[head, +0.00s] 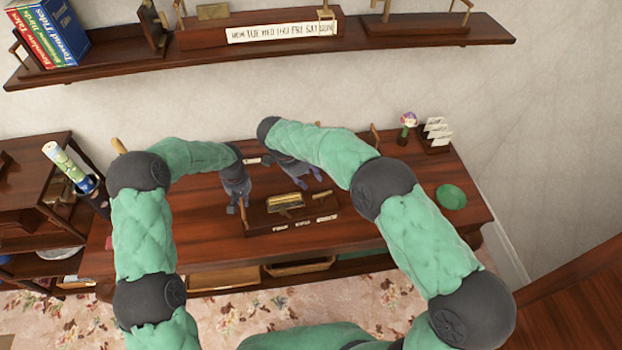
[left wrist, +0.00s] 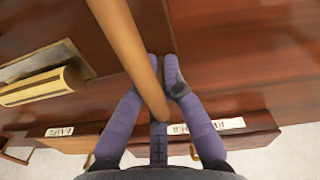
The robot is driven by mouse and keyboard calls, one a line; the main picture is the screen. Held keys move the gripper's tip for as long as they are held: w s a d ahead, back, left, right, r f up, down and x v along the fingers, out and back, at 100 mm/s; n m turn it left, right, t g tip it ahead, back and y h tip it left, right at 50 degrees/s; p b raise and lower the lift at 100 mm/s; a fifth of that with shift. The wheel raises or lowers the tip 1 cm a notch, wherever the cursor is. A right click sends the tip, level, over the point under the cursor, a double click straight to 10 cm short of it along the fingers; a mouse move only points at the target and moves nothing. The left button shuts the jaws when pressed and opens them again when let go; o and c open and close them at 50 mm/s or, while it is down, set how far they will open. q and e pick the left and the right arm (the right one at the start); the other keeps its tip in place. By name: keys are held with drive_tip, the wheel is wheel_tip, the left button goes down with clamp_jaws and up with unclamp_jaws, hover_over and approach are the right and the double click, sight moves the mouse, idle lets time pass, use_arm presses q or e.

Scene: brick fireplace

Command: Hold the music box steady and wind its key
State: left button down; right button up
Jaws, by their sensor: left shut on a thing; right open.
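The music box (head: 315,216), a dark wooden box with a brass cylinder (head: 285,203) on top and small labels along its front, sits on the wooden table. In the left wrist view its cylinder (left wrist: 42,86) is at the left. My left gripper (head: 243,205) is at the box's left end. Its fingers (left wrist: 160,78) are closed about a tan wooden rod (left wrist: 120,35) that appears to belong to the box. My right gripper (head: 305,178) is open and empty, just behind and above the box's right half. I cannot make out the winding key clearly.
The table (head: 370,230) has a green round dish (head: 451,196), a small flower ornament (head: 408,122) and a white card-like piece (head: 437,133) at its right. A shelf (head: 130,66) with books runs above. A side cabinet (head: 30,195) stands left.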

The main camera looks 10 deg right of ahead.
use_arm(q)
drive_tip(key=c, duration=1.3)
unclamp_jaws()
drive_tip(key=shift+r, duration=0.1)
